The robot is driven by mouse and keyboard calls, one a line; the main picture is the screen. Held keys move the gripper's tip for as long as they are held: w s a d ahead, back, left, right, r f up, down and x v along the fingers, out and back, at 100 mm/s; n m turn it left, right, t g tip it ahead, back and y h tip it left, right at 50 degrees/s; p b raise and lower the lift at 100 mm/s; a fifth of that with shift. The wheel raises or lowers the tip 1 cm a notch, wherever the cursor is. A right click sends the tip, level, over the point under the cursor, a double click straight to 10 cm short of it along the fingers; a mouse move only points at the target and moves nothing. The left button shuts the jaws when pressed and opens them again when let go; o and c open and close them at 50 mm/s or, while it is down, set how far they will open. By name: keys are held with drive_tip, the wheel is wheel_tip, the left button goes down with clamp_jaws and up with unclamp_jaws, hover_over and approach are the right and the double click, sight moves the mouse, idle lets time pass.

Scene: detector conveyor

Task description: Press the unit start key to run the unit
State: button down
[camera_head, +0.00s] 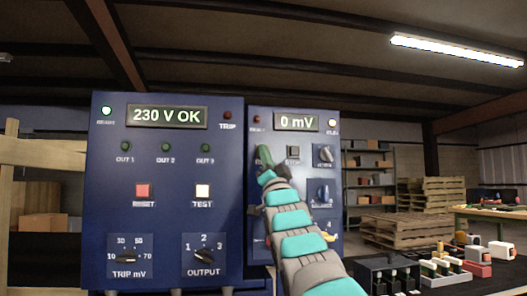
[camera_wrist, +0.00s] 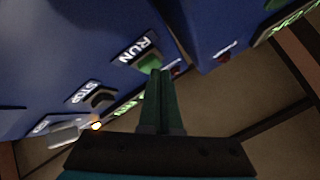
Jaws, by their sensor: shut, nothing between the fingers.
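The green RUN key (camera_wrist: 150,62) shows in the wrist view on a blue panel, beside its white RUN label. My gripper (camera_wrist: 161,74) is shut and empty, its fingertips at the lower edge of the RUN key. I cannot tell whether they touch or press it. In the head view my arm reaches up to the right-hand blue unit (camera_head: 330,222), and the fingers hide most of the key. The dark STOP key (camera_head: 293,151) is just right of the fingers, and it also shows in the wrist view (camera_wrist: 102,99). The unit's display (camera_head: 296,122) reads 0 mV.
The left blue unit (camera_head: 110,175) shows 230 V OK on its display (camera_head: 167,116) and has a red RESET key (camera_head: 142,191) and a white TEST key (camera_head: 203,191). A black block (camera_head: 372,264) stands at lower right.

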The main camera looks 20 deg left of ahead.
drive_tip(key=shift+f, duration=0.1)
idle(0.5)
drive_tip(key=shift+s+d+b, duration=0.4)
drive_tip(key=shift+s+b, duration=0.3)
drive_tip(key=shift+b, duration=0.25)
drive_tip(key=shift+s+d, duration=0.1)
drive_tip(key=s+b, duration=0.1)
drive_tip(key=s+d+b, duration=0.2)
drive_tip(key=s+b, duration=0.1)
drive_tip(key=shift+d, duration=0.25)
idle(0.4)
